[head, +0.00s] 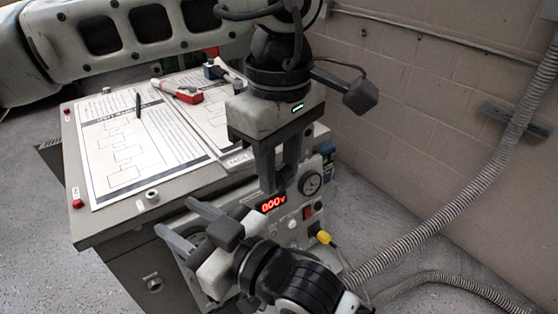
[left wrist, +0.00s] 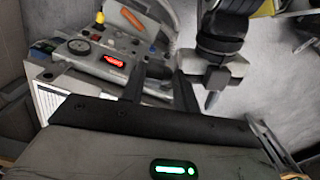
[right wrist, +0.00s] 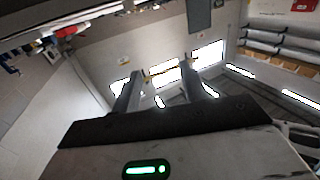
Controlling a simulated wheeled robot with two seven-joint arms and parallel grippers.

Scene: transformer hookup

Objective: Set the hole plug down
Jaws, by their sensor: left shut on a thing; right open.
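My left gripper (head: 280,178) points down in front of the grey cabinet's front panel (head: 300,205), near the red 0.00V display. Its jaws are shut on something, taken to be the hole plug. The held thing is mostly hidden by the fingers in the head view and hard to make out in the left wrist view, where the left gripper (left wrist: 158,85) also shows. My right gripper (head: 180,222) is open and empty at the cabinet's front, below and left of the left one. In the right wrist view the right gripper (right wrist: 160,90) has only distant room between its fingers.
The cabinet top (head: 110,225) carries a printed sheet (head: 115,160) with a pen, a red-and-white tool (head: 178,92) and a small grey round fitting (head: 152,196) near the front edge. A yellow plug (head: 324,237) sits low on the panel. Ribbed hoses (head: 440,220) run along the right.

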